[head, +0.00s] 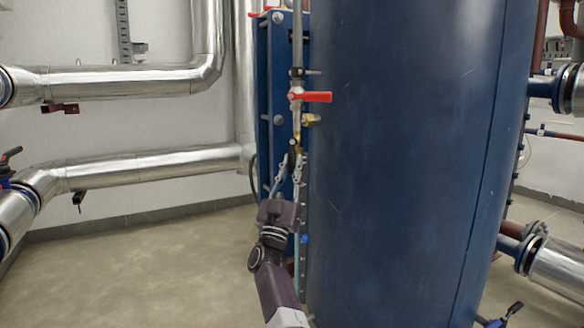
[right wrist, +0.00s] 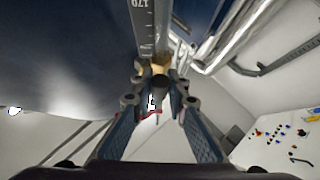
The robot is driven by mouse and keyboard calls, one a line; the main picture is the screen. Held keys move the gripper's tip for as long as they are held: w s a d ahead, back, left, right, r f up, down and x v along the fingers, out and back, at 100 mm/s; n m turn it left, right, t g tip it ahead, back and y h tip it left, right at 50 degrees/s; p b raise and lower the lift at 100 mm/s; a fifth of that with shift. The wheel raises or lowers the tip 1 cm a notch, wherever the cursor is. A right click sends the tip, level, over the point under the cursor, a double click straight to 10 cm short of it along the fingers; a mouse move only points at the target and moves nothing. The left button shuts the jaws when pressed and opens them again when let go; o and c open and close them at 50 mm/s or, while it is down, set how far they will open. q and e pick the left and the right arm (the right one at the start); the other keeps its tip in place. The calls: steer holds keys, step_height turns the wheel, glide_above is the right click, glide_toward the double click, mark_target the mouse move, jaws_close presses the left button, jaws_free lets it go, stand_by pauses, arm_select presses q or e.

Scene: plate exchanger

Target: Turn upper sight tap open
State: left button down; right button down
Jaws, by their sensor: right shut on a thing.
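The sight tap is a small brass fitting (head: 297,146) on the narrow vertical pipe beside the large blue vessel. In the right wrist view its brass body (right wrist: 159,67) shows with a dark round end between the fingers. My right gripper (head: 290,168) comes up from below and is shut on this tap part. In the right wrist view both fingers (right wrist: 160,92) are on either side of the dark end. The fingers partly hide the tap, and I cannot tell how far it is turned. My left gripper is not in view.
A red lever (head: 316,97) sticks out to the right above my gripper, with a brass fitting (head: 312,119) just below it. The blue vessel (head: 400,150) stands close on the right. Silver pipes (head: 130,82) run along the left wall. The floor (head: 130,265) at left is clear.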

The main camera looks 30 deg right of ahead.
steer(key=c, duration=1.8)
jaws_free()
steer(key=shift+c, duration=0.2)
steer(key=v, duration=1.2)
